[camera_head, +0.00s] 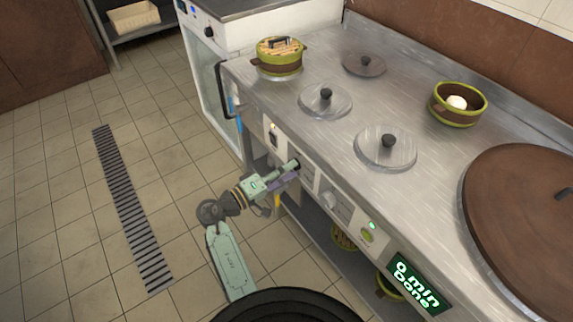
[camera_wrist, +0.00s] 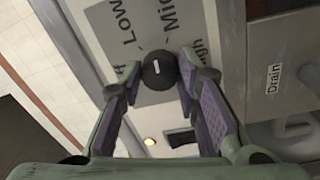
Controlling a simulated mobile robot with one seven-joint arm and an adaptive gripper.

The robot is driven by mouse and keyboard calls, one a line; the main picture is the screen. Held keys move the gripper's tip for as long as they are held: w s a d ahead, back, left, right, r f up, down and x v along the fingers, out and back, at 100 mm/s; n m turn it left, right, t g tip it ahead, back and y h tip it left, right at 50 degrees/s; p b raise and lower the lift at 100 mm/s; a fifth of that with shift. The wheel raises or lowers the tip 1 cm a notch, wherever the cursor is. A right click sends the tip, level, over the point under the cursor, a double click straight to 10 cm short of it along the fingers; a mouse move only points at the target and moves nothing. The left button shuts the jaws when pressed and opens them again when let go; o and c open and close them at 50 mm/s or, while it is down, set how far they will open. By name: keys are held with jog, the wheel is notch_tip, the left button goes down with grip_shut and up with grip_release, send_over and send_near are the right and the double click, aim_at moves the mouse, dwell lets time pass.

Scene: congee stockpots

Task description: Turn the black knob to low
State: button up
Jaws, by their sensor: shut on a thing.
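The black knob (camera_wrist: 158,71) sits on the stove's front panel, a small white mark on its face. A grey label plate (camera_wrist: 150,18) behind it reads "Low" and "Mid", with partly covered words ending in "ff" and "igh". I cannot tell for sure which word the mark points at. My gripper (camera_wrist: 160,86) has its two purple-padded fingers shut on the knob, one on each side. In the head view my gripper (camera_head: 291,168) reaches the front panel from the left, and the knob is largely hidden behind the fingers.
A "Drain" label (camera_wrist: 274,79) and a grey handle (camera_wrist: 290,130) lie right of my fingers. A lit indicator (camera_wrist: 150,142) shows below. A display (camera_head: 418,284) reads "0 min Done". Tiled floor is free at left.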

jog(key=shift+r+n+p, duration=0.1)
jog(key=shift+n+p, duration=2.65)
jog(key=shift+n, duration=0.95)
jog(key=o, duration=1.2)
jog(key=shift+c, duration=0.2)
jog(key=shift+s, duration=0.1)
jog(key=v, duration=1.2)
jog(key=shift+d, duration=0.1)
